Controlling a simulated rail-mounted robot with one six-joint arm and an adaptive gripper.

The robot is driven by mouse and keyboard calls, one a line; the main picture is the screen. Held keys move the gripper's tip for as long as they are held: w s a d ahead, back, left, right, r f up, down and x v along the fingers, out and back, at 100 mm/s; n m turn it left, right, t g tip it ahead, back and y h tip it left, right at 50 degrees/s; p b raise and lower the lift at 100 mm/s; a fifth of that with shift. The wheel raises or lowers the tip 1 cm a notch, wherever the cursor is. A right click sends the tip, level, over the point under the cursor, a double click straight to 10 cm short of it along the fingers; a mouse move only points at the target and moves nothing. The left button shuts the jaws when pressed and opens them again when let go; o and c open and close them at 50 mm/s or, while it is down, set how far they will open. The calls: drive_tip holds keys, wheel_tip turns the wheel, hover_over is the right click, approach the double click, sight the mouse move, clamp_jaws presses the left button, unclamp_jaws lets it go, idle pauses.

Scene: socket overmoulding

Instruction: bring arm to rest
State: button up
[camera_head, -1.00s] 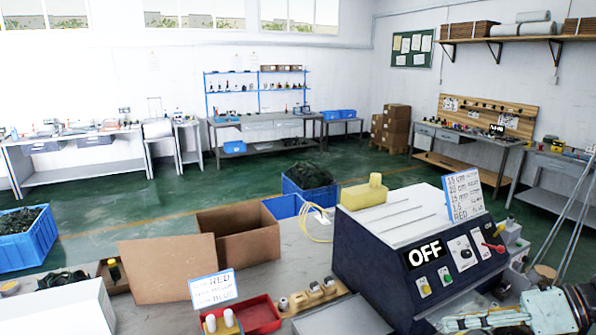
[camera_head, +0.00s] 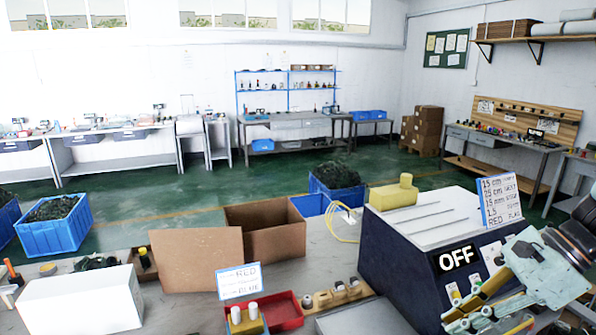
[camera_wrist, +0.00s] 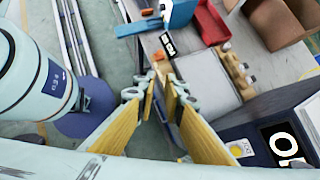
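My gripper (camera_head: 462,318) is at the lower right of the head view, in front of the dark machine (camera_head: 408,262) with the white top and the "OFF" display. Its yellow-padded fingers point down and left. In the wrist view my gripper (camera_wrist: 161,84) shows its two yellow pads apart with a narrow gap. I see no part held between them. It hangs over the bench's front edge, beside the machine. The machine's lower right front is hidden behind my arm.
A yellow block (camera_head: 390,196) sits on the machine. Blue crates (camera_head: 55,235) stand on the green floor behind.

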drive_tip(key=s+a+r+n+h+b, duration=0.2)
drive_tip(key=s+a+r+n+h, duration=0.35)
drive_tip(key=a+r+n, duration=0.55)
drive_tip(key=s+r+n+t+h, duration=0.1)
drive_tip(key=s+r+n, duration=0.2)
drive_tip(key=s, duration=0.4)
drive_tip(key=s+a+r+n+t+h+p, duration=0.1)
drive_tip(key=s+r+n, duration=0.3)
drive_tip(key=s, duration=0.4)
drive_tip(key=shift+s+a+n, duration=0.2)
drive_tip(key=shift+a+n, duration=0.1)
drive_tip(key=shift+n, duration=0.6)
idle(0.8)
